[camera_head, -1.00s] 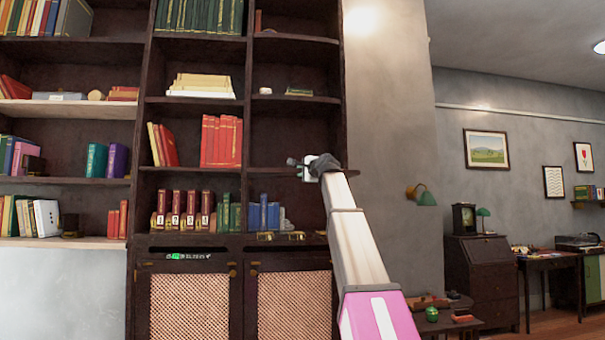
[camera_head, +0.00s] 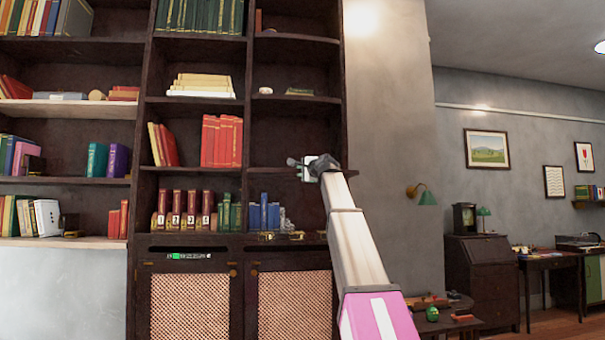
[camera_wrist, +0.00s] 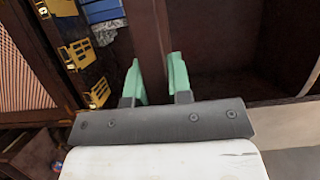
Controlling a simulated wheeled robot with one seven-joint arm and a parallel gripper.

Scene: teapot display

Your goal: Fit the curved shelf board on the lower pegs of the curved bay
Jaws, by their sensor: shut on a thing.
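A dark brown board (camera_head: 272,170), which I take to be the curved shelf board, lies about level in the right-hand bay (camera_head: 343,110) of the bookcase, above the blue books. Its right end reaches slightly past the bay's right side.
Blue books (camera_head: 264,215) and brass pieces (camera_head: 282,236) stand below the board; the brass pieces also show in the wrist view (camera_wrist: 78,52). Above it is an empty dark space under a fixed shelf (camera_head: 295,98). A green wall lamp (camera_head: 425,196) is to the right.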

